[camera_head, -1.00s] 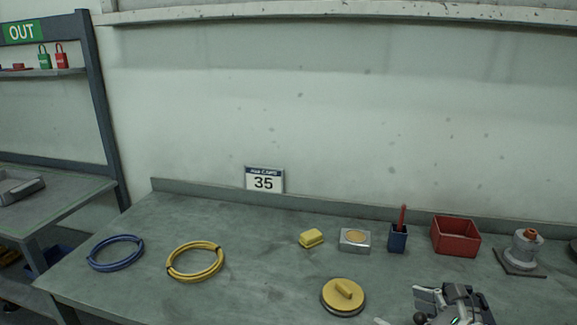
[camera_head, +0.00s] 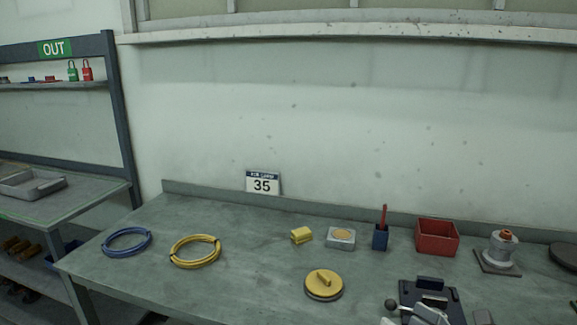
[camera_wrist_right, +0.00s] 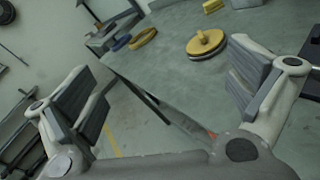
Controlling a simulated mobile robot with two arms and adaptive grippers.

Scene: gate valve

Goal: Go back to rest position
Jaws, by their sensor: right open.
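My right gripper (camera_wrist_right: 165,92) is open in the right wrist view, with its two padded fingers wide apart and nothing between them. It is at the near side of the workbench (camera_wrist_right: 165,50), and floor shows below it. In the head view, pale grey parts at the bottom edge, lower right, may be this gripper, but they are cut off and overlap a dark fixture (camera_head: 408,292). No gate valve can be made out for certain. My left gripper is not in view.
On the bench are a blue hose ring (camera_head: 127,242), yellow hose ring (camera_head: 195,251), yellow block (camera_head: 301,235), yellow-topped disc (camera_head: 323,285), metal box (camera_head: 341,238), blue holder (camera_head: 380,238), red bin (camera_head: 437,238) and insulator-like part (camera_head: 502,248). A side table (camera_head: 60,205) stands left.

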